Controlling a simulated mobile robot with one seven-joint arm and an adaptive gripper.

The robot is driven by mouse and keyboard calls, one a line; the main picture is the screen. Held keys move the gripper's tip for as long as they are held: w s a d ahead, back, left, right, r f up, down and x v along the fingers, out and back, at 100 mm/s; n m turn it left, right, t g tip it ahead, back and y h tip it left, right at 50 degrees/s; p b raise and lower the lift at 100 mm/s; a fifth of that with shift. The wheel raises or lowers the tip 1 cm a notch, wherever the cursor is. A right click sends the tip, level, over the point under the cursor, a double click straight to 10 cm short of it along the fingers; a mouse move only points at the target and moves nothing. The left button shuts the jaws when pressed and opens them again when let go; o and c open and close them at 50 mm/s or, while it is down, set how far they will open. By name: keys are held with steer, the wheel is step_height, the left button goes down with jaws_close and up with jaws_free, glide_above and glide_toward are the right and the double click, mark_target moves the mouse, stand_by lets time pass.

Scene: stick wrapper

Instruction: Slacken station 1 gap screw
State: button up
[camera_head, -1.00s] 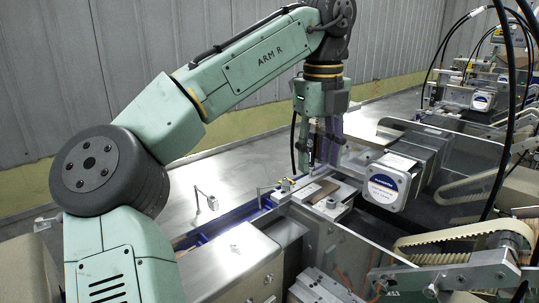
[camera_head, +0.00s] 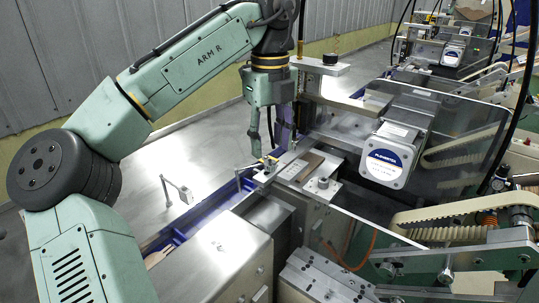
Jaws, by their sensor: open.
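My gripper (camera_head: 262,150) hangs from the pale green arm with its fingers pointing down. It is open, and nothing shows between the fingers. Its tips are beside or just above a small yellow-marked fitting (camera_head: 270,162) at the left edge of a metal plate (camera_head: 292,172). I cannot tell whether they touch. A round metal knob (camera_head: 323,183) stands at the plate's right front. I cannot tell which part is the station 1 gap screw; no label for it is readable.
A square motor (camera_head: 388,160) with a blue-and-white label stands right of the plate. A clear panel (camera_head: 470,130) and ribbed belt (camera_head: 455,217) are further right. A vertical post with a black knob (camera_head: 330,58) rises behind the plate. A steel box (camera_head: 215,255) is in front.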

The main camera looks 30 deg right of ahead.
mark_target(270, 163)
steer(key=shift+f, duration=1.85)
steer(key=shift+c, duration=0.2)
jaws_close()
